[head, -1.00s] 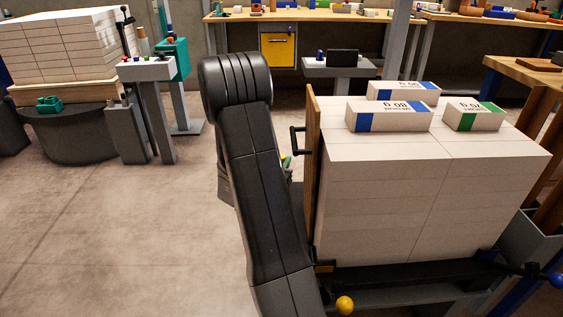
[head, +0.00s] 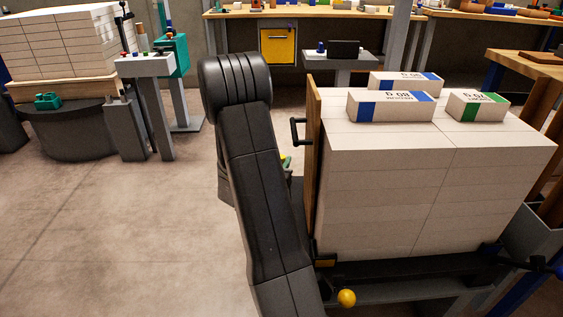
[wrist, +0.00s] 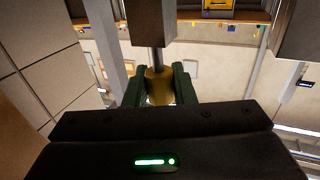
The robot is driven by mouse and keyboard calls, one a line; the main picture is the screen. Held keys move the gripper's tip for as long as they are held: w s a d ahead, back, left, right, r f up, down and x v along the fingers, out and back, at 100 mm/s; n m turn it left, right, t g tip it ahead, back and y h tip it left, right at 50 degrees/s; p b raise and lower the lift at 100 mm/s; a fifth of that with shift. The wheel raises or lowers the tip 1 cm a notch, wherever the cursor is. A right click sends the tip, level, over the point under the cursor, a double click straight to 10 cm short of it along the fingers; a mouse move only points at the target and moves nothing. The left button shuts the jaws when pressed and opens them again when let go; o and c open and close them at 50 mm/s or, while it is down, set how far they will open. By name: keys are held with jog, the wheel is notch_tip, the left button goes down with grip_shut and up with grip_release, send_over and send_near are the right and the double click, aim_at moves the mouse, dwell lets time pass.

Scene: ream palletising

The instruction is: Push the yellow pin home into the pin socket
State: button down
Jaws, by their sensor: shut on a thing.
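The yellow pin (wrist: 158,88) shows in the wrist view as a yellow knob between the green fingers of my gripper (wrist: 160,84). My gripper is shut on it. A thin grey shaft (wrist: 158,60) runs from the knob to a dark grey block (wrist: 148,20). I cannot tell whether that block is the pin socket or how deep the shaft sits. In the head view my arm hides most of my gripper; only a small green and yellow bit (head: 285,161) shows beside the arm.
A large stack of pale reams (head: 395,190) with a wooden board (head: 313,150) stands right of my arm, with several labelled reams on top. A yellow ball knob (head: 346,298) is low in front. Open floor (head: 110,230) lies to the left.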

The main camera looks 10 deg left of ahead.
jog(key=shift+f+b, duration=1)
jog(key=shift+f, duration=0.3)
jog(key=c, duration=1.1)
grip_release()
jog(key=shift+c, duration=0.2)
jog(key=s+a+p, duration=0.2)
jog(key=s+p, duration=0.1)
jog(key=s, duration=1)
jog(key=shift+s+a, duration=0.3)
jog(key=shift+a, duration=0.05)
jog(key=shift+w, duration=0.1)
jog(key=w+d+b, duration=0.1)
jog(key=w, duration=0.3)
jog(key=w+b, duration=0.1)
jog(key=w, duration=0.4)
jog(key=w+d+b, duration=0.1)
jog(key=w, duration=0.3)
jog(key=shift+w+d, duration=0.3)
jog(key=shift+d, duration=0.05)
jog(key=shift+s+r+p, duration=0.1)
jog(key=shift+r+p, duration=0.2)
jog(key=shift+r, duration=0.05)
jog(key=shift+a, duration=0.1)
